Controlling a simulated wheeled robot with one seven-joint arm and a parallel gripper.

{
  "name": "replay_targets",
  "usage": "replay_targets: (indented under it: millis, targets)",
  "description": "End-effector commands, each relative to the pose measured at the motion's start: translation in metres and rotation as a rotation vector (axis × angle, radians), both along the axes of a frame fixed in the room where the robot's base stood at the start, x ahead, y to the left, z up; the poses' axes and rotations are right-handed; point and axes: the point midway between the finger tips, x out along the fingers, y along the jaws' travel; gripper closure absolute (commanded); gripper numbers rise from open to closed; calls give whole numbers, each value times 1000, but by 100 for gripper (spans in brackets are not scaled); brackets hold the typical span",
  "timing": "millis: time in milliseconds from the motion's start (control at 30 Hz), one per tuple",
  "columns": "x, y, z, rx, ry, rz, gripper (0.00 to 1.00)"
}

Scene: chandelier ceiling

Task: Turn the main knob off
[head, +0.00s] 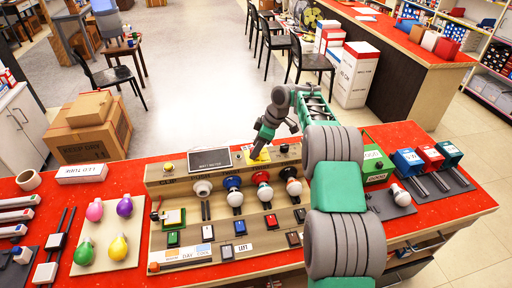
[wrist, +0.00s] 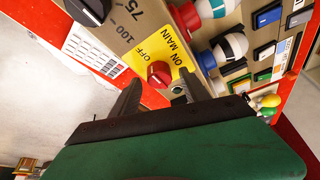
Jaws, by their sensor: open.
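The main knob (wrist: 158,73) is red and sits on a yellow plate (wrist: 145,57) marked "OFF" and "ON MAIN" in the wrist view. Which mark the knob points to I cannot tell. In the head view the yellow plate (head: 259,157) shows at the back of the light-testing panel, with the knob too small to make out. My gripper (wrist: 163,80) is open, its two dark fingers on either side of the red knob in the picture. Whether they touch it I cannot tell. In the head view my gripper (head: 268,133) is just above the yellow plate.
A black dial (wrist: 90,8) with "75" and "100" marks is beside the plate. The panel (head: 215,175) carries several bulbs in sockets and rows of switches. A small dark screen (head: 210,160) stands left of the plate. Colored bulbs (head: 118,248) lie on a board at left.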

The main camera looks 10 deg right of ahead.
Motion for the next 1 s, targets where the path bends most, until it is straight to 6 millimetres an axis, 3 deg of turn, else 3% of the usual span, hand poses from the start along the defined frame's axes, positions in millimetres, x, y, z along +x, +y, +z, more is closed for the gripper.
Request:
replay_targets:
  millis: [400,867,1000]
  targets:
    - [-9,-25,66,0,-2,0,46]
    - [-11,-28,72,0,-1,0,46]
    - [-16,-19,92,-1,0,-53,46]
